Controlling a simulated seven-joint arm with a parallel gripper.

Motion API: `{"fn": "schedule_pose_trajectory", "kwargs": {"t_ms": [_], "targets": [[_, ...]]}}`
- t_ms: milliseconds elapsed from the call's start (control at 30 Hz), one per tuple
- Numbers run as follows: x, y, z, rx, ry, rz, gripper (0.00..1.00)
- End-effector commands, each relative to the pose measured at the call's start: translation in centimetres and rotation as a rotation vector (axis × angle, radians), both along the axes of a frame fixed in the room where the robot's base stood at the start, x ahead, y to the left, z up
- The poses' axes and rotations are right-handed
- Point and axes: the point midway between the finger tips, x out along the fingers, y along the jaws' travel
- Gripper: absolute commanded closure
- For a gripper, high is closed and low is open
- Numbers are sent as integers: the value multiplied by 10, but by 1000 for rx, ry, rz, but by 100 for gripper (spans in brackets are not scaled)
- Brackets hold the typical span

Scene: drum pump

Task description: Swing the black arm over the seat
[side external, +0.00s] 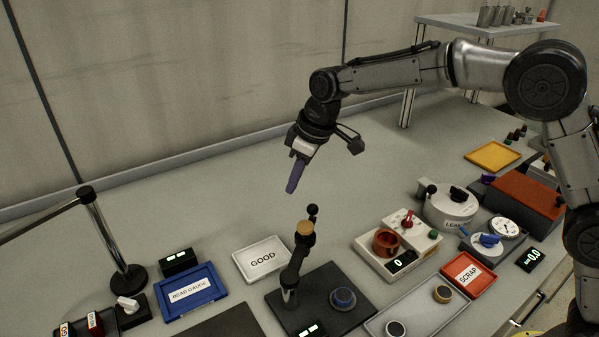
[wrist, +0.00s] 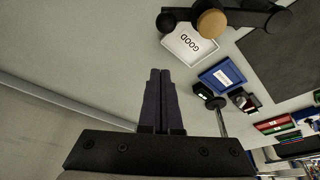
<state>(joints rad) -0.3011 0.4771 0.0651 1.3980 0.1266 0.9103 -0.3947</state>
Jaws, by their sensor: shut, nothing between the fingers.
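The black arm (side external: 296,262) stands on a post on the dark base plate (side external: 322,284) and reaches toward the back. It has a tan disc (side external: 305,228) and a black ball knob (side external: 313,209) at its far end. The arm also shows at the top of the wrist view (wrist: 245,17).
The white GOOD tray (side external: 262,259) and blue BEAD GAUGE tray (side external: 188,293) lie left of the plate. A grey tray (side external: 418,308) with round parts, a beige unit with an orange cup (side external: 386,241) and a red SCRAP tray (side external: 468,274) stand right.

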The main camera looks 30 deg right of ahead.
Motion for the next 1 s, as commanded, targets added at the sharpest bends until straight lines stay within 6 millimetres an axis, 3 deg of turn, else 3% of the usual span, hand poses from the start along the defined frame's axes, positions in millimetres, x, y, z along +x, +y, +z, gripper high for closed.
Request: {"fn": "schedule_pose_trajectory", "kwargs": {"t_ms": [267, 600, 1000], "targets": [[13, 10, -54, 0, 4, 1, 100], [-16, -11, -45, 1, -1, 0, 100], [-18, -13, -44, 1, -1, 0, 100]]}}
